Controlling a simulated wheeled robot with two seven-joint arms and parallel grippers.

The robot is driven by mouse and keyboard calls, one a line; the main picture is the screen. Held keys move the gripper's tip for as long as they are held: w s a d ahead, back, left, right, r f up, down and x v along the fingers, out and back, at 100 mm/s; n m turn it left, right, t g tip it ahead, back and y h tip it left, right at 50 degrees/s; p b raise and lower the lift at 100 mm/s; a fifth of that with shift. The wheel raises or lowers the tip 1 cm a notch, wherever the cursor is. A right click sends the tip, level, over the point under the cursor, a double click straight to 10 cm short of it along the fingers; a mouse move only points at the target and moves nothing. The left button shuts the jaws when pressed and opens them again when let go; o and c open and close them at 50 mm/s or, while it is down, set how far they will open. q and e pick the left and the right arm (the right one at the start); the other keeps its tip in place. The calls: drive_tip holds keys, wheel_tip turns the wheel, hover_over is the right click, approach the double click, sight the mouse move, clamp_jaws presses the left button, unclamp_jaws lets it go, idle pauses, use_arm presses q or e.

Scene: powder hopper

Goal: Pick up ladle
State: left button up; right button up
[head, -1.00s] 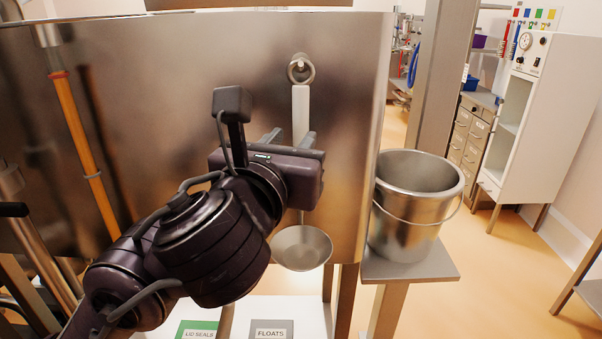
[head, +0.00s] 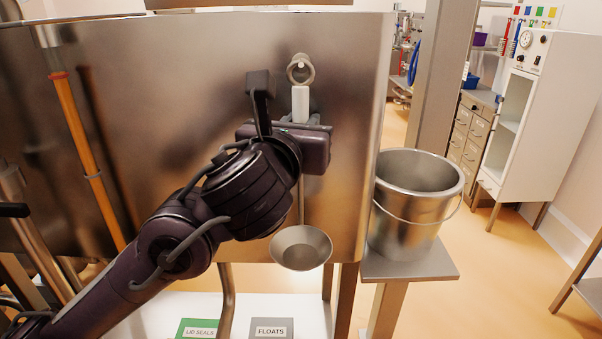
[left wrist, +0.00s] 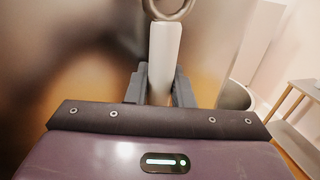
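The ladle (head: 301,247) hangs upright against the steel hopper wall, its ring over a small hook and its round bowl at the bottom. Its pale handle (left wrist: 164,62) stands between the two fingers of my left gripper (left wrist: 161,88) in the left wrist view. The fingers look open, one on each side of the handle, with a narrow gap at the left; contact at the right is unclear. In the head view my left gripper (head: 301,117) covers the middle of the handle. My right gripper is not in view.
The hopper (head: 200,60) fills the left and middle. A steel bucket (head: 412,215) stands on a small shelf (head: 425,266) right of the ladle. Boxes labelled "lid seals" (head: 199,331) and "floats" (head: 271,330) sit below. Open floor lies at the right.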

use_arm(q)
drive_tip(key=shift+r, duration=0.15)
clamp_jaws()
drive_tip(key=shift+r, duration=0.15)
drive_tip(key=s+r+b, duration=0.1)
drive_tip(key=s+b, duration=0.2)
drive_tip(key=s, duration=1.5)
drive_tip(key=shift+s, duration=0.4)
drive_tip(key=shift+w+d+r, duration=0.1)
